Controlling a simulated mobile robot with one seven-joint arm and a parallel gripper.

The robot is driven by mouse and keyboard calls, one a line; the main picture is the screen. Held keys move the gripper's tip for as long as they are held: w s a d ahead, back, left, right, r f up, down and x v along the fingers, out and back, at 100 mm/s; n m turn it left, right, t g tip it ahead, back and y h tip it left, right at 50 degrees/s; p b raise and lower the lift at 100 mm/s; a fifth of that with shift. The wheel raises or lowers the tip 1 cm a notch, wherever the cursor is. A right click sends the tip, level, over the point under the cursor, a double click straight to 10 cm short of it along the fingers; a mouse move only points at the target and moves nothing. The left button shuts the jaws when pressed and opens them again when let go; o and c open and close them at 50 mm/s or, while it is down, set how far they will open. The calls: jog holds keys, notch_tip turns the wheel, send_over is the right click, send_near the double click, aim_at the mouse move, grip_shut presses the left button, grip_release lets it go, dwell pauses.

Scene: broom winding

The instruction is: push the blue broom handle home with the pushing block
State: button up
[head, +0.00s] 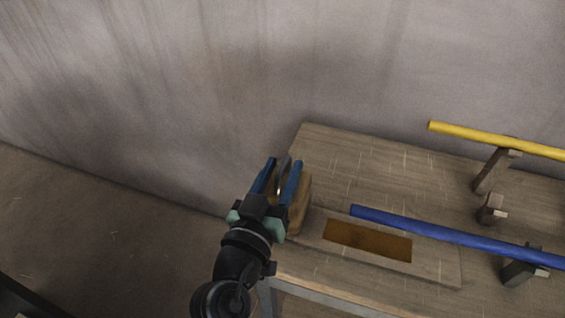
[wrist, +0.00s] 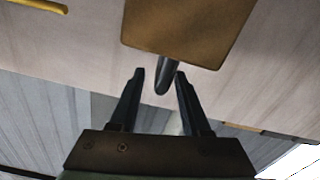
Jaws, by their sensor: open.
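The blue broom handle (head: 445,234) lies in a support along the front of the bench, its near end pointing left toward the block's side. The pushing block (head: 303,206) is brown and stands at the bench's left end, partly hidden by my gripper (head: 284,163). In the wrist view the block (wrist: 190,28) shows large, with a dark grip peg (wrist: 166,74) sticking out from it. My gripper (wrist: 160,73) is open, and the peg's end sits between its two fingertips, with gaps visible on both sides.
A yellow handle (head: 490,139) rests on a taller support at the back right. A flat brown rectangle (head: 367,240) lies on a board on the bench (head: 345,150), between the block and the blue handle's support (head: 520,270). A grey wall rises behind. Open floor is at left.

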jog(key=shift+w+d, duration=0.15)
jog(key=shift+w, duration=0.3)
jog(key=shift+c, duration=0.2)
grip_shut()
dwell(0.9)
jog(key=shift+d, duration=0.1)
